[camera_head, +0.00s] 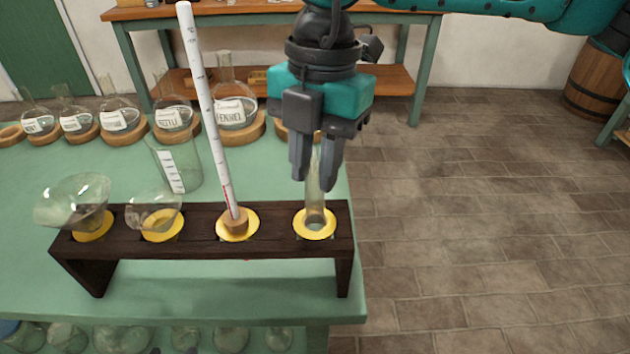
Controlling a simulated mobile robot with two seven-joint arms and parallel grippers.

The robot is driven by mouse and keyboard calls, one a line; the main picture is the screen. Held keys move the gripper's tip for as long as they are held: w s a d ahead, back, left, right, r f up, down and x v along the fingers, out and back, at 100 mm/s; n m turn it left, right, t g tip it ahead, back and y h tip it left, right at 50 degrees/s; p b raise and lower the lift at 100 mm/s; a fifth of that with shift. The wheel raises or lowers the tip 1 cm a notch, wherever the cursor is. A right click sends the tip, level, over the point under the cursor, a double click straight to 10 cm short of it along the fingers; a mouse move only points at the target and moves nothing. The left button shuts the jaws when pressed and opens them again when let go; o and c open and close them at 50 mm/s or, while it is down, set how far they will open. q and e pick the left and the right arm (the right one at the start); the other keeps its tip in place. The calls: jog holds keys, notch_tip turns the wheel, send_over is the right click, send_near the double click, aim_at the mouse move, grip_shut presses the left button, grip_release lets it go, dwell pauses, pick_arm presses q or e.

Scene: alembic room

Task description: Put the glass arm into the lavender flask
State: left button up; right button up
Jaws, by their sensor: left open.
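The glass arm (314,208), which I take to be the clear tube, stands upright in the right-hand yellow-ringed hole of the dark wooden rack (190,247). My right gripper (317,187), on the arm coming in from the upper right, points down with its fingers on either side of the tube's upper part. The gap is narrow; I cannot tell if they press on the glass. My left gripper is not in view. Several labelled flasks (121,117) stand on wooden rings at the back of the table; I cannot make out which label reads lavender.
A tall thermometer (208,105) in a cork leans in the rack left of my gripper. Two glass pieces (72,202) (155,212) sit in the left holes. A beaker (178,165) stands behind the rack. The green table (25,270) ends just right of the rack; open floor lies beyond.

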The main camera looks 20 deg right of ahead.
grip_shut()
jog(key=shift+r, duration=0.1)
jog(key=shift+r+p, duration=1.65)
jog(key=shift+r, duration=1.1)
